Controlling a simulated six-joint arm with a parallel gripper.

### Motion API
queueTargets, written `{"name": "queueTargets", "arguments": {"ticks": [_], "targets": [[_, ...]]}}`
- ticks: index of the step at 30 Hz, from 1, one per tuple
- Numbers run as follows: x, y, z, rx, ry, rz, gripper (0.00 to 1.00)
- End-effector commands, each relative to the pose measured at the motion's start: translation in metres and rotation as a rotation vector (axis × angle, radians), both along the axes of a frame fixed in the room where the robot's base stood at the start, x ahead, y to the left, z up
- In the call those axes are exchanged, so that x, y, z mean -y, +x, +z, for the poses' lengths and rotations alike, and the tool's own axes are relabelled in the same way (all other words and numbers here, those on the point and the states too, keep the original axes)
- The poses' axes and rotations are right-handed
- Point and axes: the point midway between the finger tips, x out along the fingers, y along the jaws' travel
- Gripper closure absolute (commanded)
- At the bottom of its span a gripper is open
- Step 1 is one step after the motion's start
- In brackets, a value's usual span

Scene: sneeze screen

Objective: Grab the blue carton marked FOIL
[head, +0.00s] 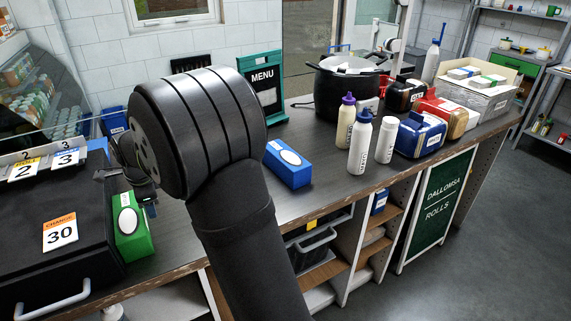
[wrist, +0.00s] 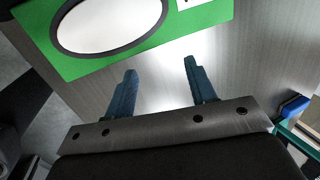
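A blue carton (head: 288,163) with a white oval label lies on the dark counter, right of my arm and in front of the menu stand; its lettering is too small to read. My gripper (head: 148,208) is mostly hidden behind my wrist in the head view, beside a green carton (head: 132,226) with a white oval label. In the wrist view my gripper (wrist: 160,66) has its two blue fingers apart with nothing between them. The green carton (wrist: 150,30) lies just beyond the fingertips. A small blue object (wrist: 293,106) shows at the right edge there.
A green menu stand (head: 263,88) is behind the blue carton. A black box (head: 50,235) with number cards stands at left. Bottles (head: 360,142), a black pot (head: 343,95) and red and blue containers (head: 420,135) crowd the right. The counter's front edge is close.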

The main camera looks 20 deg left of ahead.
Motion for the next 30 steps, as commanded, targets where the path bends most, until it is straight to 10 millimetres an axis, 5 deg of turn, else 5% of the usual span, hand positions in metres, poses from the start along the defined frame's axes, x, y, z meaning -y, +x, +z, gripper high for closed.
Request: {"name": "queueTargets", "arguments": {"ticks": [1, 6, 17, 23, 30], "targets": [[0.000, 0.000, 0.000, 0.000, 0.000, 0.000, 0.39], [0.000, 0.000, 0.000, 0.000, 0.000, 0.000, 0.06], [0.005, 0.011, 0.002, -0.009, 0.006, -0.038, 0.06], [0.044, 0.081, 0.018, -0.065, 0.051, -0.292, 0.06], [0.132, 0.186, 0.047, -0.165, 0.150, -0.727, 0.06]]}}
